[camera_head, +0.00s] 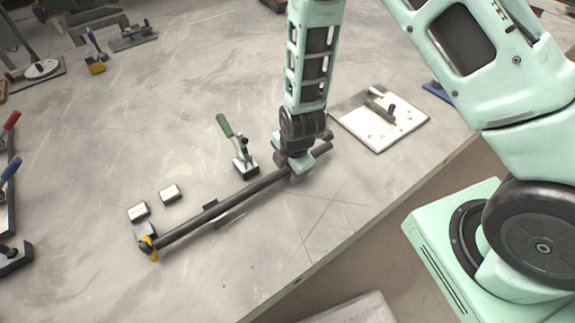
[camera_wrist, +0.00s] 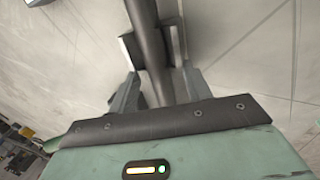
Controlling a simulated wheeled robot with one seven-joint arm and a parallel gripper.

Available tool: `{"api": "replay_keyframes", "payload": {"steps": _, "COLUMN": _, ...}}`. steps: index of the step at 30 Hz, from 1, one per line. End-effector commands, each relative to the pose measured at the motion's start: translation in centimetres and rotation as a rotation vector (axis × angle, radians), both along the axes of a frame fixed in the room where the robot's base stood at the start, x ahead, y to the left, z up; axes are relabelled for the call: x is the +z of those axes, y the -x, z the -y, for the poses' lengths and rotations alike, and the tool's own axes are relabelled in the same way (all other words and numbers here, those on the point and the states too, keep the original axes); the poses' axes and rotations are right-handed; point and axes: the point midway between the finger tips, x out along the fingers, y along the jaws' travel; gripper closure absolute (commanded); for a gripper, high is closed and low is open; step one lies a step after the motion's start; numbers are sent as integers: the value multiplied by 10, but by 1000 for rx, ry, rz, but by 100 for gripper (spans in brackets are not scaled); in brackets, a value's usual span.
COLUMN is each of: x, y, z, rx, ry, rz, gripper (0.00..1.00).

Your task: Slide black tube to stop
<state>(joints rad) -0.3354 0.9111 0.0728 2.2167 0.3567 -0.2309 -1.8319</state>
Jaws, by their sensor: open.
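The black tube (camera_head: 240,197) lies along a low rail on the grey table, slanting from lower left to upper right in the head view. Its lower left end is at a yellow and black stop piece (camera_head: 148,246); I cannot tell whether they touch. My gripper (camera_head: 297,171) is over the tube near its upper right end. In the wrist view the tube (camera_wrist: 149,50) runs between the two open fingers (camera_wrist: 158,88), one on each side. A dark block (camera_wrist: 130,50) sits beside the tube there. The tube's part under the gripper body is hidden.
A green-handled clamp (camera_head: 238,150) stands behind the tube. Two small metal blocks (camera_head: 138,211) lie near the stop. A white plate (camera_head: 381,122) with a dark handle is at right. The table edge (camera_head: 330,252) runs in front, and bare table lies between it and the tube.

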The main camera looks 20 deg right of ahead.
Motion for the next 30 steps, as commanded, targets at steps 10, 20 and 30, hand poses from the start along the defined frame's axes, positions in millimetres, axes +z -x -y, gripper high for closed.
{"api": "replay_keyframes", "payload": {"steps": 10, "x": 0, "y": 0, "z": 0, "rx": 0, "ry": 0, "rz": 0, "gripper": 100}}
{"api": "replay_keyframes", "payload": {"steps": 20, "x": 1, "y": 0, "z": -3, "rx": 0, "ry": -1, "rz": 2, "gripper": 100}}
{"api": "replay_keyframes", "payload": {"steps": 30, "x": 1, "y": 1, "z": -5, "rx": 1, "ry": -1, "rz": 1, "gripper": 51}}
